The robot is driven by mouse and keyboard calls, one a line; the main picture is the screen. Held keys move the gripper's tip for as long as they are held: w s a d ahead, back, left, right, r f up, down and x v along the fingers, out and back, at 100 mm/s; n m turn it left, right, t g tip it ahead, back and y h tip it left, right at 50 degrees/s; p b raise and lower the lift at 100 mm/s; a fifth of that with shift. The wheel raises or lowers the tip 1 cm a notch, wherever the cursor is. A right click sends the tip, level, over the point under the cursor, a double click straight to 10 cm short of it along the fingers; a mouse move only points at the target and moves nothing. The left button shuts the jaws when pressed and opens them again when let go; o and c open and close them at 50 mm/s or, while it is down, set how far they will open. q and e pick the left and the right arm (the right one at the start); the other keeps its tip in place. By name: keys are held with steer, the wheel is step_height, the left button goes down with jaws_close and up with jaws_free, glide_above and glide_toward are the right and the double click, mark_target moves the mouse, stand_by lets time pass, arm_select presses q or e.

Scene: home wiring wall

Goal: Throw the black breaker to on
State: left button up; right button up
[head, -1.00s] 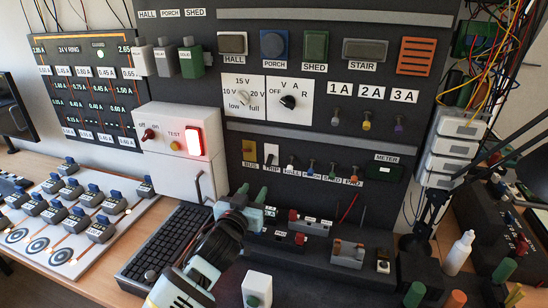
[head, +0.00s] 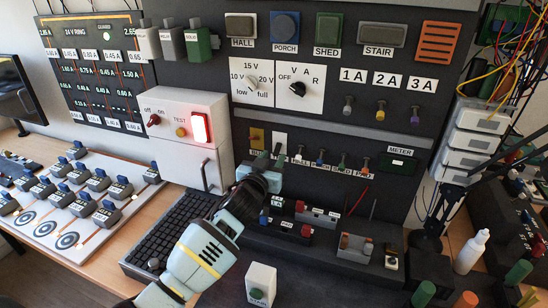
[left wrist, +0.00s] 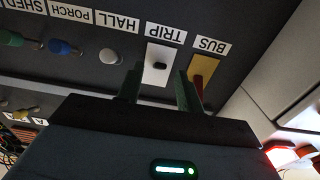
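The black breaker is a small black lever (left wrist: 160,66) on a white plate (left wrist: 158,57), beside the TRIP label in the left wrist view, where the panel appears upside down. In the head view the upper part of the white plate (head: 280,138) shows, and my gripper hides most of the lever and the label. My left gripper (left wrist: 160,92) is open, with its two green fingers apart on either side of the white plate. Nothing shows between them but the plate and lever. In the head view my left gripper (head: 270,163) is close in front of the panel. My right gripper is not in view.
The yellow BUS plate (head: 257,138) is just left of the white plate. A row of small toggles (head: 320,157) runs to its right. A white box with a lit red light (head: 199,128) stands left of my gripper. Low terminal blocks (head: 318,216) lie below it.

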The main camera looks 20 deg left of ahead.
arm_select(q)
steer(key=shift+w+d, duration=0.1)
steer(key=shift+w, duration=0.8)
steer(key=shift+c, duration=0.5)
